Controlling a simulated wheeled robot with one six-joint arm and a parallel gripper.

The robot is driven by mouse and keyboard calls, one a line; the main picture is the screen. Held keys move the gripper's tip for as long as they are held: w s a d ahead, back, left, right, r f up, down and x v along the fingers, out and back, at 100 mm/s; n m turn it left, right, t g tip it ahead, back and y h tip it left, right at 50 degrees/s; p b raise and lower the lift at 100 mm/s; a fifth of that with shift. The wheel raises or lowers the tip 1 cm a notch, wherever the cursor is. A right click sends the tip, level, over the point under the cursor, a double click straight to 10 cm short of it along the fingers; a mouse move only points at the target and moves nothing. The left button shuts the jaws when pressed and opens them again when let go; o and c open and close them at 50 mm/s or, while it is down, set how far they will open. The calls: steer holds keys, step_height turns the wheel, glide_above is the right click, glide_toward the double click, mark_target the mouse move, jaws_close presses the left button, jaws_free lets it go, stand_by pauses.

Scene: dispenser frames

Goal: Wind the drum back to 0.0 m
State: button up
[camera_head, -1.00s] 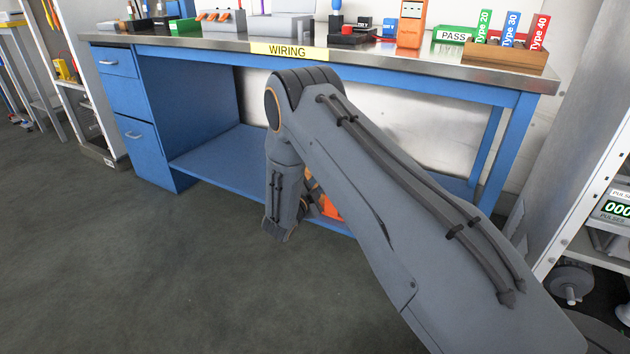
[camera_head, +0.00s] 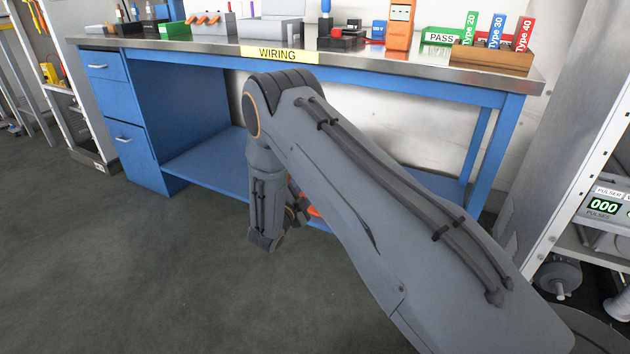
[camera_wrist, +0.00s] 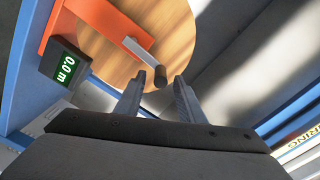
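In the wrist view the drum (camera_wrist: 178,30) is a round wooden disc on an orange frame (camera_wrist: 52,22). A grey crank arm (camera_wrist: 138,52) crosses its face and ends in a dark knob (camera_wrist: 160,77). A small dark display (camera_wrist: 66,68) beside the frame reads 0.0 m in green. My gripper (camera_wrist: 160,84) is open, its two fingers apart. The knob shows at the gap between the fingertips, and I cannot tell how deep it sits. In the head view my arm hides most of the orange part (camera_head: 312,210) under the bench.
A blue workbench (camera_head: 400,82) labelled WIRING stands ahead, with several tools and boxes on top. A white shelf rack (camera_head: 575,160) with a pulser box (camera_head: 606,206) stands at the right. Open grey floor (camera_head: 120,270) lies to the left.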

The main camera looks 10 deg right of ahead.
steer(key=shift+p+v, duration=0.45)
steer(key=shift+v, duration=1.9)
steer(key=s+r+m+g+y, duration=0.1)
steer(key=s+r+m+g, duration=0.4)
steer(key=s+m, duration=0.6)
steer(key=s+r+m+g, duration=0.4)
steer(key=s+m+g, duration=0.2)
steer(key=s+m, duration=0.5)
steer(key=s+a+r+m+g+y, duration=0.1)
steer(key=s+a+r+m+y, duration=0.1)
steer(key=s+a+m+y, duration=0.45)
steer(key=s+a+r+m+g+y, duration=0.1)
steer(key=s+a+r+m, duration=0.15)
steer(key=s+m, duration=0.7)
steer(key=s+a+r+m+g+y, duration=0.1)
steer(key=s+a+r+m+y, duration=0.15)
steer(key=s+a+m, duration=0.4)
steer(key=s+d+r+m+p, duration=0.2)
steer(key=d+r+m+p, duration=0.6)
steer(key=d+r+p, duration=1.4)
step_height(320, 180, up, 5)
steer(key=p, duration=0.6)
steer(key=shift+d+f, duration=0.2)
steer(key=shift+d, duration=0.1)
